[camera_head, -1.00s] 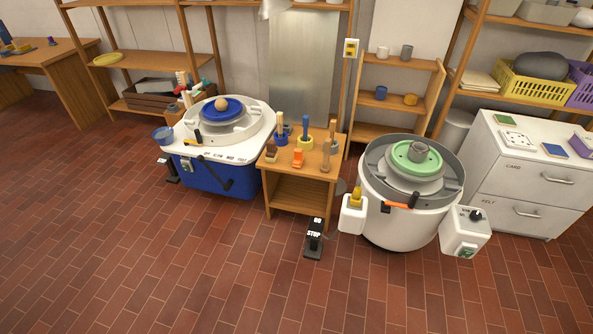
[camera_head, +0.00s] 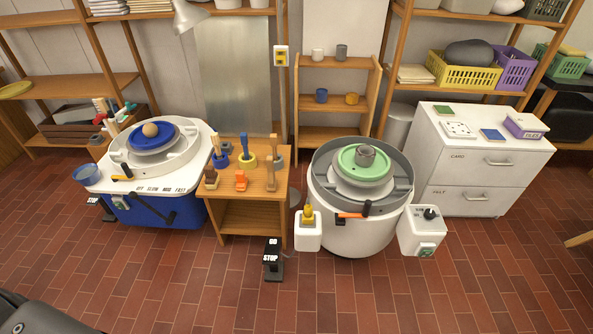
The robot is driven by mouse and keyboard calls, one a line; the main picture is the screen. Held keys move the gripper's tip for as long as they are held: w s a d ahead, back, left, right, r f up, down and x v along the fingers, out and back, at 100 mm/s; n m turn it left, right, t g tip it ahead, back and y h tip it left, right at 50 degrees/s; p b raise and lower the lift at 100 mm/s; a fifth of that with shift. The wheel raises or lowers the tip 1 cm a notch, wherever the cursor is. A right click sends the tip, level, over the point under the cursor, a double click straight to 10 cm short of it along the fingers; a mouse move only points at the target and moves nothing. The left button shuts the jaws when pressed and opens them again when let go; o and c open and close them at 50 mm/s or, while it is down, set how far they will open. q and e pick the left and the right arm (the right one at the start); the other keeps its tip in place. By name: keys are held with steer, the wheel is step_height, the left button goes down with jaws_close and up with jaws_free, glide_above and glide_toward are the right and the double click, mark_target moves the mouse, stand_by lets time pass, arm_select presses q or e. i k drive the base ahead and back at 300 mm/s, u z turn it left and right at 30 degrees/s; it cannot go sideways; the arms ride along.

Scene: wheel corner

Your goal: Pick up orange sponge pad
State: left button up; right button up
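A small orange block-like piece (camera_head: 241,181) sits on the front of the low wooden side table (camera_head: 255,198), between the two pottery wheels. It is too small to tell surely whether it is the sponge pad. An orange-handled tool (camera_head: 352,215) lies at the front rim of the right wheel (camera_head: 350,240). A yellow-orange piece (camera_head: 308,213) stands in a white box on that wheel's left side. Neither of my grippers is in view.
The blue-based wheel (camera_head: 160,208) stands left of the table, and a white drawer cabinet (camera_head: 470,190) stands right. A black GO/STOP pedal (camera_head: 272,262) is on the floor before the table. The brick floor (camera_head: 340,295) in front is mostly clear.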

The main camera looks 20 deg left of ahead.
mark_target(242, 179)
steer(key=z, duration=0.25)
steer(key=i, duration=1.4)
steer(key=u, duration=0.85)
